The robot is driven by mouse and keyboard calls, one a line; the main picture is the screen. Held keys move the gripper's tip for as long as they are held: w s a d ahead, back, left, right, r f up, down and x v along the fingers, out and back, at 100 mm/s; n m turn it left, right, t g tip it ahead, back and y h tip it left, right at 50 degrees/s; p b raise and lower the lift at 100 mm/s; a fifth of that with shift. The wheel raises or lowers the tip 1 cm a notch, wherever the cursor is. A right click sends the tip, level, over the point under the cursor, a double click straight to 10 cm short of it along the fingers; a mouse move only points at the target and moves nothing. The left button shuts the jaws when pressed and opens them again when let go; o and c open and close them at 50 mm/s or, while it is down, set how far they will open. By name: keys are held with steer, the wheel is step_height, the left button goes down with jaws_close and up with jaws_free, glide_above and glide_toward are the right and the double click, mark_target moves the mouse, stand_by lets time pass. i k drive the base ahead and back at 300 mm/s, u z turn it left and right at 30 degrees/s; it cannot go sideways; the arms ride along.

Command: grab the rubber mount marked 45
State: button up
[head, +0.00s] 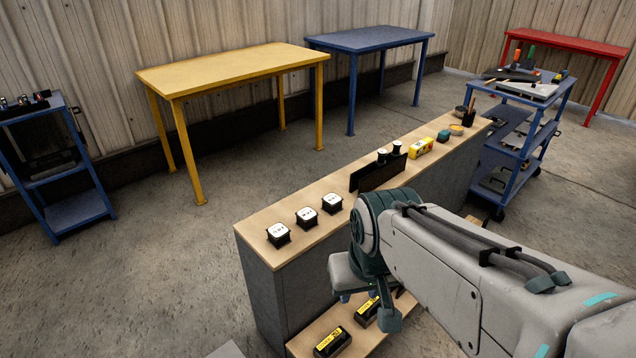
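Three small black mounts with white, marked tops stand in a slanting row on the near left end of the wooden counter (262,222): a left mount (278,235), a middle mount (307,218) and a right mount (332,203). Their marks are too small to read, so I cannot tell which is 45. Two more white-topped black pieces, one (382,156) and another (397,148), show partly behind a black upright panel (366,178). My gripper (368,308) hangs low beside the counter's near side, apart from the mounts. Its fingers are partly hidden by my arm.
A yellow box (421,147), a teal item (444,135) and small containers (457,129) stand farther along the counter. Black-and-yellow packs (332,342) lie on a lower shelf. A blue cart (520,150) stands behind right. Yellow (230,68) and blue (365,40) tables stand behind.

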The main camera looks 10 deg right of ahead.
mark_target(332, 204)
steer(key=u, duration=3.25)
steer(key=k, duration=2.15)
steer(key=z, duration=1.75)
steer(key=i, duration=0.95)
steer(key=u, duration=0.05)
